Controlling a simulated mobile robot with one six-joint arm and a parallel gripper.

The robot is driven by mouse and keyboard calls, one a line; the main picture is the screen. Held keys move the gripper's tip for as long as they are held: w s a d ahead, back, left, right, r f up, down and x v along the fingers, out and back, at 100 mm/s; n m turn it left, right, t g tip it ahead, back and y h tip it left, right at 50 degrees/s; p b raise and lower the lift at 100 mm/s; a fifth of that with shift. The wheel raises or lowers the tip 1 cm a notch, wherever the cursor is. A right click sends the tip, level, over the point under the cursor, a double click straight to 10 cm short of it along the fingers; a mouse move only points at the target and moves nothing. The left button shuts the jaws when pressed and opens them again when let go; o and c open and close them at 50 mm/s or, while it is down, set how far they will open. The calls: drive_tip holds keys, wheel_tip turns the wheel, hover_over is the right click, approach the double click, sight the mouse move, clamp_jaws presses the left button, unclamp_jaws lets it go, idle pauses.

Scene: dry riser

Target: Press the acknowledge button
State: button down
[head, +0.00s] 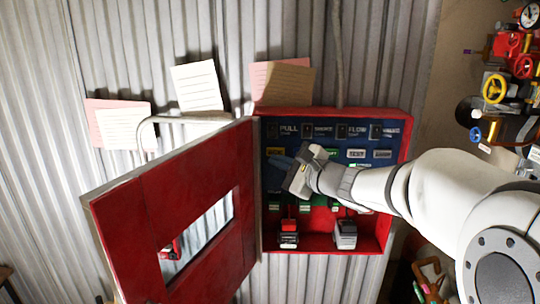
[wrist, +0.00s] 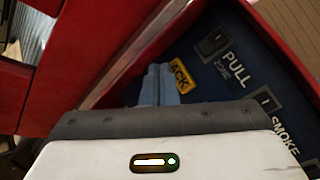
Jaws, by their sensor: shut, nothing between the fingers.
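The yellow acknowledge button, marked "ACK" (wrist: 181,77), is on the dark blue panel just right of my fingertips in the wrist view, partly covered by them. In the head view a small yellow label (head: 275,151) shows at the panel's left, just above my fingertips. My gripper (head: 272,161) is shut and empty, its blue-grey fingers reaching into the red box; it also shows in the wrist view (wrist: 158,70). I cannot tell whether the fingertips touch the button.
The red box (head: 400,112) has its door (head: 130,220) swung open to the left. The panel (wrist: 225,85) carries "PULL" and "SMOKE" switches and other labels. Two small devices (head: 288,233) (head: 345,233) stand on the box floor. Valves (head: 495,88) are at the right.

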drive_tip(key=s+b, duration=0.1)
drive_tip(key=s, duration=0.3)
idle(0.6)
drive_tip(key=s+f+n+g+h, duration=0.3)
drive_tip(key=s+f+n+g, duration=0.4)
drive_tip(key=s+f+n, duration=0.45)
drive_tip(key=s+d+f+n+g+h, duration=0.2)
drive_tip(key=s+d+f+n+h, duration=0.4)
drive_tip(key=s+d, duration=0.6)
wheel_tip(320, 180, down, 3)
drive_tip(key=d+h, duration=0.1)
drive_tip(key=h, duration=0.2)
drive_tip(key=shift+s+d, duration=0.25)
drive_tip(key=shift+d, duration=0.15)
